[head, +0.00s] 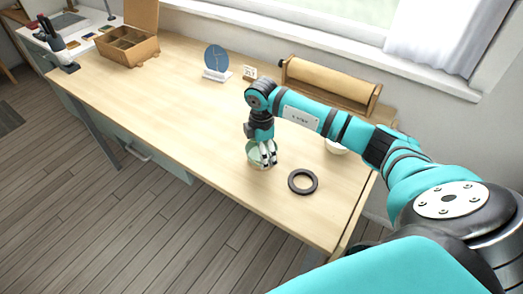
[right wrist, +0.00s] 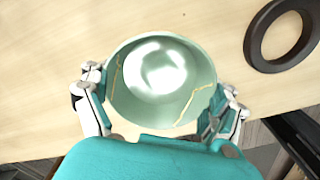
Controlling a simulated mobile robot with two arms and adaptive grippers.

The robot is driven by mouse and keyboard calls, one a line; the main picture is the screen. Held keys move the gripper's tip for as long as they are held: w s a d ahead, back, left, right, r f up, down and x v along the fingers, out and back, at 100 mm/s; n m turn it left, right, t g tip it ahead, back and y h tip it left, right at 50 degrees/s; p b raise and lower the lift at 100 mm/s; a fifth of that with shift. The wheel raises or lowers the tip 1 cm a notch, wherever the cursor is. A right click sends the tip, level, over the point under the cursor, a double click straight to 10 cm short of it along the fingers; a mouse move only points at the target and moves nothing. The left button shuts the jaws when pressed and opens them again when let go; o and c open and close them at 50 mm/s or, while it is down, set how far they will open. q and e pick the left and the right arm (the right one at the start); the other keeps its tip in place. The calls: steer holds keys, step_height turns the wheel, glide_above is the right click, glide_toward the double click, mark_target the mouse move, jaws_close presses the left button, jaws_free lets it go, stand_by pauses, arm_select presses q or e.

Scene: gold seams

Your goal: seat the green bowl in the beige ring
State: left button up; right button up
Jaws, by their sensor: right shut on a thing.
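The green bowl (head: 256,158) is pale green and stands near the front edge of the table. In the right wrist view the bowl (right wrist: 160,80) opens toward the camera, with gold seams on its inner wall. My right gripper (head: 268,158) is shut on the bowl, its fingers at opposite sides in the right wrist view (right wrist: 158,100). A black ring (head: 303,181) lies flat on the table to the right of the bowl, apart from it; it also shows in the right wrist view (right wrist: 281,35). I see no clearly beige ring. What lies under the bowl is hidden. My left gripper is not in view.
A white rounded object (head: 337,146) is partly hidden behind my right arm. A brown paper roll (head: 330,84), a small white card (head: 250,72) and a blue disc on a stand (head: 217,62) are at the back. A wooden box (head: 128,45) stands far left. The table's left middle is clear.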

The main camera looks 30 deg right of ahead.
steer(key=o, duration=1.1)
steer(key=shift+r+p, duration=3.25)
steer(key=shift+r, duration=0.8)
